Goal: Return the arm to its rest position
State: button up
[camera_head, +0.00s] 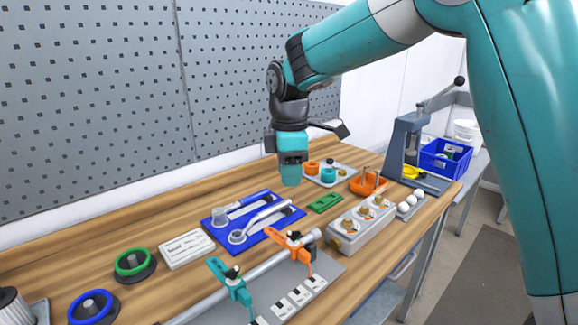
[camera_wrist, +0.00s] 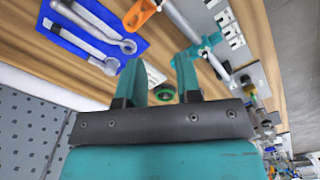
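My teal arm reaches in from the right in the head view, with its gripper (camera_head: 289,178) pointing down above the wooden workbench (camera_head: 185,277). The gripper hangs over the bench's back part, in front of the orange and teal rings in that picture. In the wrist view the two teal fingers of my gripper (camera_wrist: 162,68) stand apart with nothing held between them. A green ring (camera_wrist: 163,93) shows through the gap, on the bench beyond. In the head view one finger hides the other.
A blue tray with wrenches (camera_head: 216,221), a rod with an orange clamp (camera_head: 294,244) and a teal clamp (camera_head: 231,280), and a grey block with knobs (camera_head: 346,241) stand below. A lever press (camera_head: 404,140) stands farther right. A pegboard wall (camera_head: 90,90) rises behind the bench.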

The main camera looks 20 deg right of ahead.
notch_tip(320, 180, up, 2)
jog(key=shift+r, duration=0.1)
dwell(0.4)
jog(key=s+a+m+y, duration=0.1)
jog(key=s+m, duration=0.2)
jog(key=s, duration=0.6)
jog(key=s+a+f+m+y, duration=0.1)
jog(key=s+a+m, duration=0.1)
jog(key=s, duration=0.7)
jog(key=s+a+m+y, duration=0.2)
jog(key=s+m, duration=0.1)
jog(key=s, duration=0.7)
jog(key=shift+f+m, duration=0.3)
jog(key=shift+m, duration=0.1)
